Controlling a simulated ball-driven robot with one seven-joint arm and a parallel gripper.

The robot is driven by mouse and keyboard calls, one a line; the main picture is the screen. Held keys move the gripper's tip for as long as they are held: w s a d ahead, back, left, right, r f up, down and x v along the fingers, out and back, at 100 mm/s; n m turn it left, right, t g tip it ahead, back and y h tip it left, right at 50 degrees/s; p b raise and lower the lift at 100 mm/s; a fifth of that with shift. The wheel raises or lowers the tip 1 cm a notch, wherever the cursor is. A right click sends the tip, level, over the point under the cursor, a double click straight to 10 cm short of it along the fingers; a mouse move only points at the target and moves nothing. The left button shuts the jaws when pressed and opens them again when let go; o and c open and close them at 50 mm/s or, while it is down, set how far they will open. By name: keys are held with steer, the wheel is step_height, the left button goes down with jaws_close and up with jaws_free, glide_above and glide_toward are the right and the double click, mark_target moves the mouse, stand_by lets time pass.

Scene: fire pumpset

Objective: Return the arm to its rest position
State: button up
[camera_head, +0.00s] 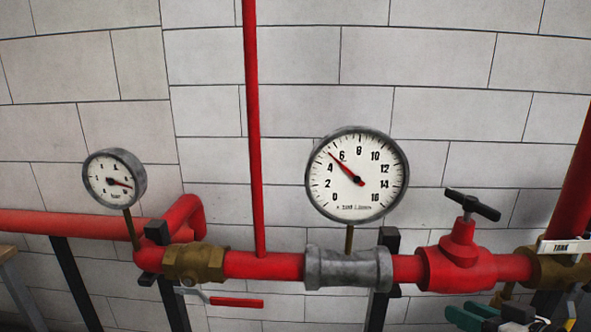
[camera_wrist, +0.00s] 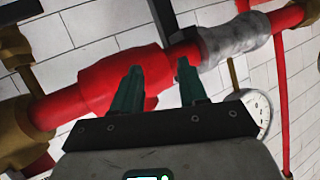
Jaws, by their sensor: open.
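My gripper (camera_head: 466,314) shows at the lower right of the head view, with green fingers pointing left, in front of the pipe and below the red valve (camera_head: 461,258). In the wrist view my gripper (camera_wrist: 159,68) has its two green fingers apart, with nothing held between them. The red valve body (camera_wrist: 108,82) lies behind the fingers in that view; I cannot tell how far away it is. Most of my arm is outside the head view.
A red pipe (camera_head: 265,265) runs along the white block wall with a grey coupling (camera_head: 348,268), brass fittings (camera_head: 195,263) and a red lever (camera_head: 237,302). A large gauge (camera_head: 357,175) and a small gauge (camera_head: 114,178) stand above it. A tagged brass valve (camera_head: 560,268) is at right.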

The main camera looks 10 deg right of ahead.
steer(key=s+a+f+g, duration=0.3)
steer(key=s+a+f, duration=0.1)
steer(key=f, duration=0.4)
steer(key=s+a+f+g, duration=0.3)
steer(key=s+a+f, duration=0.15)
steer(key=f, duration=0.25)
steer(key=s+a+f+g+h, duration=0.1)
steer(key=s+f+g, duration=0.2)
steer(key=s+f, duration=0.2)
steer(key=s+a+f+g+h, duration=0.1)
steer(key=s+f, duration=0.4)
steer(key=s, duration=0.6)
steer(key=shift+a+f+g, duration=0.15)
steer(key=shift+a+g, duration=0.4)
steer(key=shift+g, duration=0.55)
